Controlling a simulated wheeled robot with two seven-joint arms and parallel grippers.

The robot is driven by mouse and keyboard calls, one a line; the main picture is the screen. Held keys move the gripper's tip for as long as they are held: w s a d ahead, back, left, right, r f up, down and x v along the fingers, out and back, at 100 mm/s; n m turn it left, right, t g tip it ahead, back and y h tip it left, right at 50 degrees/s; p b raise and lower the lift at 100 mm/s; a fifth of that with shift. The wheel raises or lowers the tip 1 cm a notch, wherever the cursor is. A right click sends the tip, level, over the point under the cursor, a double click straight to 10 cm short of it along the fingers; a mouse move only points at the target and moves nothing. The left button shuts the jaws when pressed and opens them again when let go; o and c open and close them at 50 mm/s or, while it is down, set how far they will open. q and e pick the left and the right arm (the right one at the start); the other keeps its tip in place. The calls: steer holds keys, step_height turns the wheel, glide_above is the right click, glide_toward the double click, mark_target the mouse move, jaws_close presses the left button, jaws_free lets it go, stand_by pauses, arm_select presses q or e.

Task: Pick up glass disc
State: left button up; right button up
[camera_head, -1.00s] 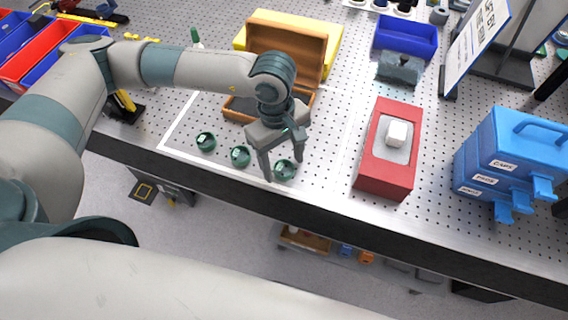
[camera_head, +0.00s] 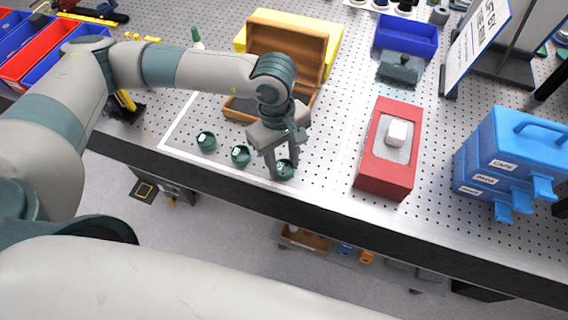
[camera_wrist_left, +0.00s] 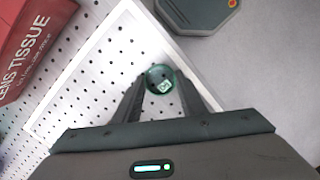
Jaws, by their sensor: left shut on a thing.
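Three small round green-rimmed glass discs stand in a row near the front edge of the table: a left one (camera_head: 206,141), a middle one (camera_head: 240,155) and a right one (camera_head: 286,169). My left gripper (camera_head: 283,172) reaches down at the right disc, with its fingers shut on that disc's sides. In the left wrist view the disc (camera_wrist_left: 160,79) sits between the two fingertips (camera_wrist_left: 162,88), with a small label on it. The disc looks at table level; I cannot tell whether it is lifted. My right gripper is not in view.
An open brown wooden box (camera_head: 290,50) stands behind my left gripper. A red lens tissue box (camera_head: 370,178) lies to the right, with blue drawers (camera_head: 515,150) beyond. The table's front edge (camera_head: 330,218) is close to the discs.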

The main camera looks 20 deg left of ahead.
mark_target(285, 169)
arm_select(q)
steer(key=shift+r+b, duration=0.65)
steer(key=shift+r, duration=0.15)
step_height(285, 169, up, 2)
steer(key=shift+s+r+b, duration=0.1)
steer(key=shift+r+b, duration=0.1)
steer(key=shift+b, duration=0.5)
steer(key=s+r+p, duration=0.7)
steer(key=s+p, duration=0.4)
steer(key=p, duration=0.2)
steer(key=shift+s+a, duration=0.25)
steer(key=shift+a, duration=0.05)
steer(key=shift+w, duration=0.1)
